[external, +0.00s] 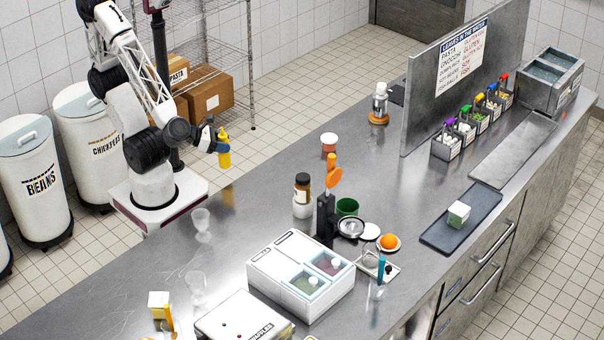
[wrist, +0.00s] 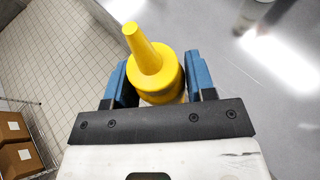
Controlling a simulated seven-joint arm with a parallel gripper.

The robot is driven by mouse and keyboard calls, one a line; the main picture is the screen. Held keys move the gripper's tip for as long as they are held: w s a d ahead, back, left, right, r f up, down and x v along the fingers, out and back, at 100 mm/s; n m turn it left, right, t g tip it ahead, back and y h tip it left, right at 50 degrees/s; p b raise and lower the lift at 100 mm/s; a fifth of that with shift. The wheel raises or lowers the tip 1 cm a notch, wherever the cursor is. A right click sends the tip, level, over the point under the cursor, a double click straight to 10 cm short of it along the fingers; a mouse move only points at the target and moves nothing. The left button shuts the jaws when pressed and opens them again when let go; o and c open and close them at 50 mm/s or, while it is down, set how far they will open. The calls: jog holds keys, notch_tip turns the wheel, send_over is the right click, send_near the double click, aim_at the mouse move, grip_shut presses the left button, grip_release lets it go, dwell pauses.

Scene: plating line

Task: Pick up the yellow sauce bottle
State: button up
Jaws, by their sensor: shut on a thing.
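The yellow sauce bottle (external: 224,153) has a pointed nozzle and hangs upright in my gripper (external: 218,146), near the counter's back left edge. In the external view it looks raised above the counter (external: 120,288). In the wrist view the yellow bottle (wrist: 157,70) sits between the two blue fingers of my gripper (wrist: 160,88), its nozzle towards the camera. The fingers are shut on it from both sides. The lower part of the bottle is hidden in the wrist view.
A dark-lidded jar (external: 302,188), a white-lidded tub (external: 329,142) and clear glasses (external: 201,222) stand on the counter. A white container box (external: 300,278) is at the front. A metal partition (external: 425,110) stands at the right.

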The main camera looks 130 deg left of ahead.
jog(key=shift+s+d+r, duration=0.1)
jog(key=shift+s+d, duration=0.15)
jog(key=shift+s, duration=0.45)
jog(key=shift+s+d+r, duration=0.1)
jog(key=shift+s+d, duration=0.1)
jog(key=shift+s, duration=0.45)
jog(key=shift+w, duration=0.15)
